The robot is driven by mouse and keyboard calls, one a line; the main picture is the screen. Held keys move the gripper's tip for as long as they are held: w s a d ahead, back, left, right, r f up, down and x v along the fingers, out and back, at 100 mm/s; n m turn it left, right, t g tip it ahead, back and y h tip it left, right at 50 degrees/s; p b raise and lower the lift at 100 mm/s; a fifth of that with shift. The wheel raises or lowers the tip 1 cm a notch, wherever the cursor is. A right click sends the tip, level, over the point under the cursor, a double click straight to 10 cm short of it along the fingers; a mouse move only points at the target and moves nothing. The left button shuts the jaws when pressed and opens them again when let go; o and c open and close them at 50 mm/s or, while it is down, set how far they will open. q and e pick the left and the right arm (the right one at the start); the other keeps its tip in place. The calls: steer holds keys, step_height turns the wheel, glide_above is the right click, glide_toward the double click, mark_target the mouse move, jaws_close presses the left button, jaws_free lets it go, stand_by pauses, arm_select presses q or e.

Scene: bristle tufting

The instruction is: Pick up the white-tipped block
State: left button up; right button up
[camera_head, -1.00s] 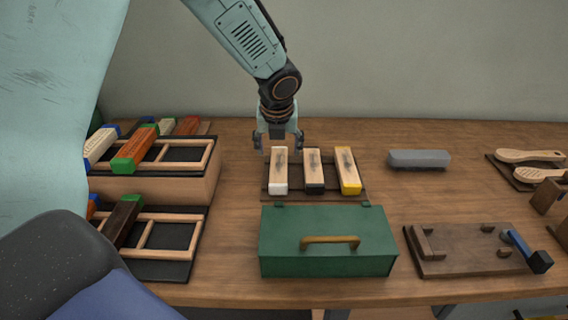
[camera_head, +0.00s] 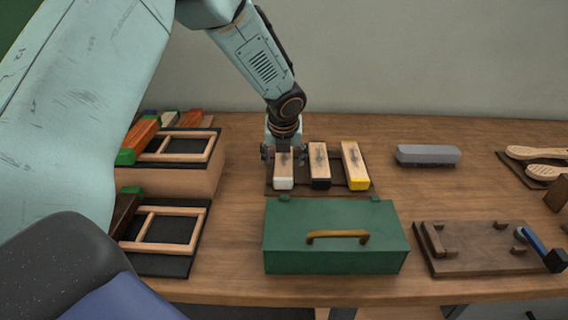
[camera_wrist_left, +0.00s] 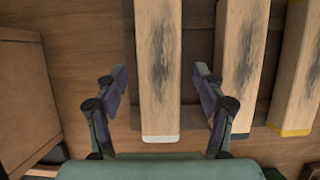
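The white-tipped block (camera_head: 284,170) is a pale wooden bar with a dark smudge on top, lying leftmost of three on a dark rack (camera_head: 331,186). My left gripper (camera_head: 284,154) is over its far part. In the left wrist view the white-tipped block (camera_wrist_left: 158,75) lies between the two open fingers of my left gripper (camera_wrist_left: 160,90), with a gap on each side. The right finger is between it and the black-tipped block (camera_wrist_left: 240,70). My right gripper is not in view.
The yellow-tipped block (camera_head: 354,165) lies at the right of the rack. A green box (camera_head: 335,245) with a handle stands in front. A grey block (camera_head: 428,155) lies to the right. Framed trays (camera_head: 165,238) with coloured blocks stand at the left.

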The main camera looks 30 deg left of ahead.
arm_select(q)
steer(key=shift+c, duration=0.7)
steer(key=shift+w+a+f, duration=0.2)
steer(key=shift+f, duration=0.1)
steer(key=c, duration=0.5)
steer(key=shift+s+d+r, duration=0.15)
steer(key=shift+r, duration=0.1)
steer(key=c, duration=0.4)
steer(key=shift+f, duration=0.15)
steer(key=shift+c, duration=1.4)
